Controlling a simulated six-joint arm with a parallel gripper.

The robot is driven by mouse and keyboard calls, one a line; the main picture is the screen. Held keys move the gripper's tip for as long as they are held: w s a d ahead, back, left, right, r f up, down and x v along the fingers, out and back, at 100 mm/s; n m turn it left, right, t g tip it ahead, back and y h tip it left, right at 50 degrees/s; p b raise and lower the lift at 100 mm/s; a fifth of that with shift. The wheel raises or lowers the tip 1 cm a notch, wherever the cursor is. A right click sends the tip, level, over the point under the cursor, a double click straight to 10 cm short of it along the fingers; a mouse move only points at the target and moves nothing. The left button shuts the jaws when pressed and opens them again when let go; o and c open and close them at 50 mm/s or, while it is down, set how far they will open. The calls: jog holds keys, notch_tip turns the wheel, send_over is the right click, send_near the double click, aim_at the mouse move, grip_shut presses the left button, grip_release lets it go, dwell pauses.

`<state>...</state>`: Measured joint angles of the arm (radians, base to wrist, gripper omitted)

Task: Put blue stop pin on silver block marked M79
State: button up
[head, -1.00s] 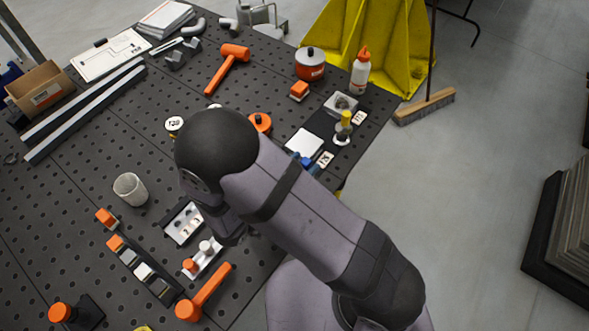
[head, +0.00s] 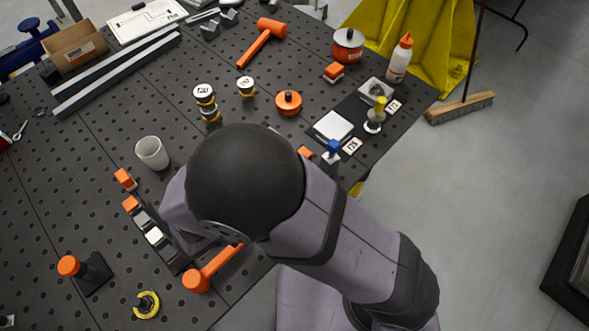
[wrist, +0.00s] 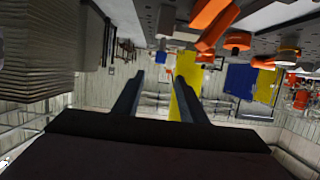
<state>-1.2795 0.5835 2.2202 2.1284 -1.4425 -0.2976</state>
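The blue stop pin (head: 333,148) stands at the front edge of a small black mat, beside a silver block (head: 332,126). A second silver block (head: 375,90) sits further back on the mat, with a yellow-topped pin (head: 376,115) in front of it. White tags (head: 352,146) lie by the blocks; their print is too small to read surely, so I cannot tell which is M79. My gripper (wrist: 159,75) shows in the wrist view with its fingers apart and nothing between them. In the head view my arm hides it.
A red pot (head: 347,45) and a white bottle (head: 400,58) are behind the mat.

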jog(key=shift+a, duration=0.1)
jog(key=w+a+f+n+g+y, duration=0.15)
jog(key=w+a+n+y, duration=0.3)
jog(key=w+y, duration=0.8)
jog(key=s+d+n+g, duration=0.1)
jog(key=s+d+f+n+g, duration=0.1)
jog(key=d, duration=0.1)
jog(key=s+d+n+g, duration=0.1)
jog(key=d, duration=0.1)
jog(key=shift+s+f+g+y, duration=0.2)
jog(key=shift+s+g+y, duration=0.05)
jog(key=shift+y, duration=0.1)
jog(key=s+d+n+g+h, duration=0.1)
jog(key=s+d+g, duration=0.4)
jog(key=s+d, duration=0.8)
jog(key=shift+s+d+f+h, duration=0.2)
jog(key=shift+d+f+h, duration=0.3)
jog(key=shift+h, duration=0.4)
jog(key=shift+n, duration=0.25)
